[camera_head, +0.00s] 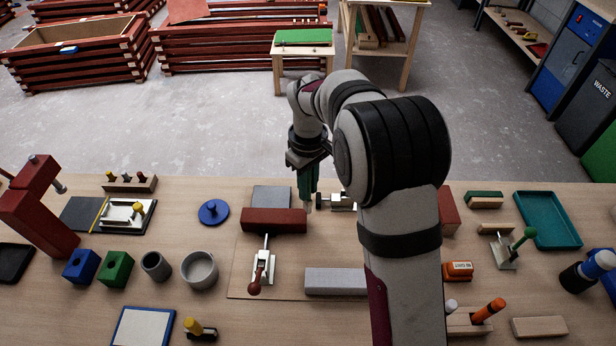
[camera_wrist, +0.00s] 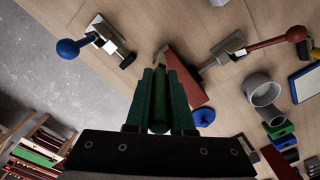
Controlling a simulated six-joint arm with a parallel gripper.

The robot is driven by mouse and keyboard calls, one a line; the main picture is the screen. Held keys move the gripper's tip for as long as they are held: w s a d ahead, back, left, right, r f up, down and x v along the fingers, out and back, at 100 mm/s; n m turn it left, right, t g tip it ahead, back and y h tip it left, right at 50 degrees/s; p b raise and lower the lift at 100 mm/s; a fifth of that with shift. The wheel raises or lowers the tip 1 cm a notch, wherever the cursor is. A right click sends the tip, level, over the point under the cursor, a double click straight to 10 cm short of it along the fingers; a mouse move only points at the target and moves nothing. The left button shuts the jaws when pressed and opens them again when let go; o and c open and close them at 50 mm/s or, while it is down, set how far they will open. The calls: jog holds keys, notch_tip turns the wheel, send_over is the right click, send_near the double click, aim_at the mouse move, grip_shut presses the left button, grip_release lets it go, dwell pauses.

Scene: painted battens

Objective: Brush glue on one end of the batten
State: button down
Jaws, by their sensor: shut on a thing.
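The dark red batten (camera_head: 274,220) lies on a board on the bench; the wrist view shows it (camera_wrist: 186,76) running down from beside the gripper tips. My gripper (camera_head: 307,192) points down at the batten's right end in the head view. It is shut on a slim dark green handle (camera_wrist: 160,102), apparently the glue brush, between its green fingers. The pale tip (camera_head: 308,208) of the brush is close to that batten end; I cannot tell whether it touches. Whether glue is on the end is not visible.
A toggle clamp with a dark red handle (camera_head: 262,268) stands in front of the batten. Another clamp (camera_head: 342,202) is right of my gripper, partly behind my arm. A grey block (camera_head: 335,282), blue disc (camera_head: 214,212) and grey cup (camera_head: 199,270) lie around.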

jog(key=f, duration=0.2)
jog(key=shift+a+f, duration=0.25)
jog(key=shift+f, duration=0.05)
jog(key=shift+a, duration=2.95)
jog(key=shift+d, duration=3.2)
jog(key=shift+r, duration=4.1)
jog(key=shift+a, duration=0.1)
